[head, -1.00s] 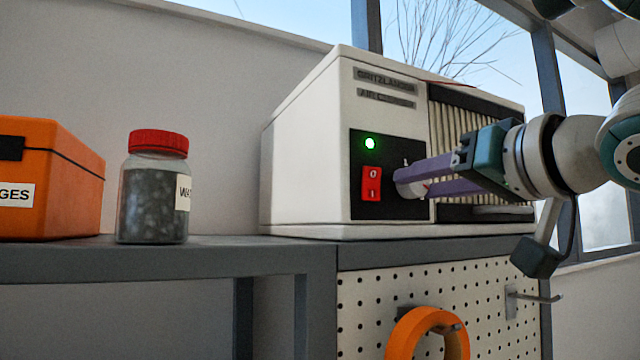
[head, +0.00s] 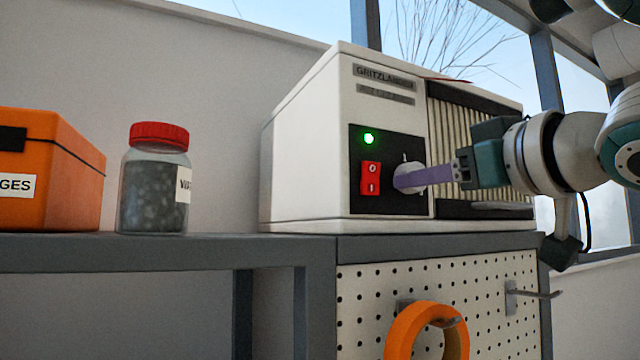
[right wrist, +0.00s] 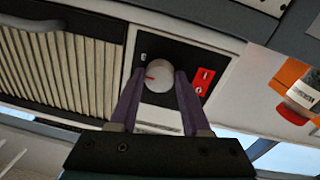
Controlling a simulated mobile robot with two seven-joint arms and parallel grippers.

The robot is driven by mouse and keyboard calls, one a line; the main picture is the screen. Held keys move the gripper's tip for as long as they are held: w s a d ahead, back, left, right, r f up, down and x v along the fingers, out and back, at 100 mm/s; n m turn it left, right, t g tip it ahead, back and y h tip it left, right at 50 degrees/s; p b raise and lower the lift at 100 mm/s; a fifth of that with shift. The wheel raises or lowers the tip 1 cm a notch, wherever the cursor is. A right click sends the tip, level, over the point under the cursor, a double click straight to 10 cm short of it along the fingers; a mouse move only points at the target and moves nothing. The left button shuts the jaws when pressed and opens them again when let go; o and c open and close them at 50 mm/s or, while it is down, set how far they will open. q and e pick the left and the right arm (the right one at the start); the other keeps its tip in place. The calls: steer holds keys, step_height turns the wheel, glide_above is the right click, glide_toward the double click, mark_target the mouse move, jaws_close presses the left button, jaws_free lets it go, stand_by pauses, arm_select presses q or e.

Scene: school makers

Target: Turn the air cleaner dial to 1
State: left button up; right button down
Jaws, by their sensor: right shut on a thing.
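The air cleaner (head: 305,150) is a white box on the grey bench, with a black control panel, a lit green lamp (head: 369,138) and a red 0/1 switch (head: 371,178). Its round pale dial (head: 411,171) is at the panel's right; it also shows in the right wrist view (right wrist: 160,86). There a red pointer (right wrist: 150,77) on the dial points to picture left. The scale marks are too small to read. My right gripper (right wrist: 158,78) is shut on the dial, one purple finger on each side. In the head view the near finger covers part of the dial. My left gripper is not in view.
A jar with a red lid (head: 155,185) and an orange box (head: 60,185) stand on the bench to the left. An orange ring (head: 402,335) hangs on the pegboard (head: 365,290) below. Bench space between jar and cleaner is clear.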

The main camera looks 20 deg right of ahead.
steer(key=shift+d+r+n+y, duration=0.1)
steer(key=shift+n+y, duration=0.15)
steer(key=shift+n, duration=2.95)
steer(key=shift+d+n+y, duration=0.1)
steer(key=shift+n+y, duration=0.2)
steer(key=shift+n, duration=2.9)
steer(key=shift+d+r+n+y, duration=0.1)
steer(key=shift+n+y, duration=0.15)
steer(key=shift+n, duration=2.95)
steer(key=shift+f, duration=0.1)
steer(key=shift+c, duration=1.8)
jaws_free()
